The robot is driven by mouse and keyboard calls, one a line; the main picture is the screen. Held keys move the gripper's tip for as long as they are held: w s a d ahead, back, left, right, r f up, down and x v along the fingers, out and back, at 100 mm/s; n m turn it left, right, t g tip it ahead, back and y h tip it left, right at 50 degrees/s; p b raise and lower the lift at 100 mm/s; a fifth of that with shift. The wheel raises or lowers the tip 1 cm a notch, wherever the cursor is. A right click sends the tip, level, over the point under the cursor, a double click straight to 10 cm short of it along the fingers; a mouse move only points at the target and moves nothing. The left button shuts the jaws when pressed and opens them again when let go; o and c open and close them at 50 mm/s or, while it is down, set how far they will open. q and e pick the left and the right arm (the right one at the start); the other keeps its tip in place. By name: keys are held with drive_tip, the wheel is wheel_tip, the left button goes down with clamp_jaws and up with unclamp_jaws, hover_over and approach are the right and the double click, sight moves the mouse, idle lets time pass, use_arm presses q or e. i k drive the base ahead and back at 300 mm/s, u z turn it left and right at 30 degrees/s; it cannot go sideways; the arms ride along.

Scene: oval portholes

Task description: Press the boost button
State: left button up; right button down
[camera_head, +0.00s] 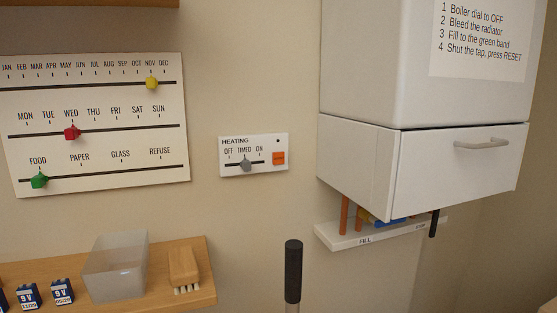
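A white heating panel (233,142) is fixed to the wall in the middle of the head view. A grey slider knob (246,164) on the panel stands at TIMED, between OFF and ON. Neither of my grippers shows in the view.
A white boiler cabinet (360,155) juts out at the right, with a FILL ledge (350,238) and pipes beneath. A black upright handle (293,270) stands below the panel. A wooden shelf (205,262) at lower left holds a translucent bin (115,268), brush (184,266) and batteries.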

sight(277, 158)
drive_tip(key=u, duration=1.75)
drive_tip(key=k, duration=0.5)
drive_tip(key=z, duration=0.8)
